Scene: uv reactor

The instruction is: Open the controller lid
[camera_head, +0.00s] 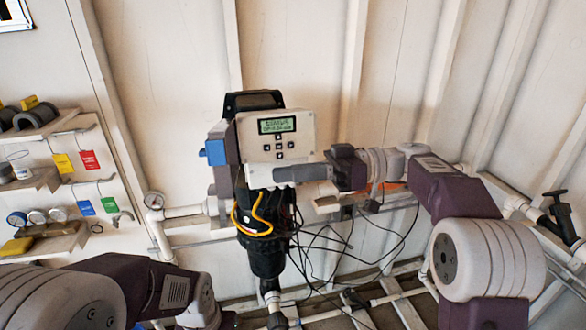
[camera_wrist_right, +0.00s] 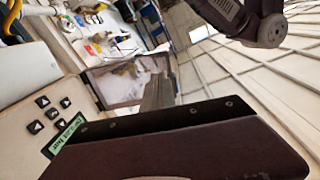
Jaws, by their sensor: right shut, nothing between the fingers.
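The controller (camera_head: 301,127) is a white box with a lit green display and several dark buttons on its front, mounted in the middle of the head view. The controller (camera_wrist_right: 22,124) also shows tilted at the left of the right wrist view. My right gripper (camera_head: 277,174) is shut and empty, with its fingers across the box's lower front edge. I cannot tell whether they touch it. My left arm comes in at the bottom left; its gripper is out of frame.
A dark cylinder (camera_head: 266,258) with a yellow cable and loose black wires hangs below the controller. Shelves with colored tags (camera_head: 88,160) stand at the far left. The wall above is clear.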

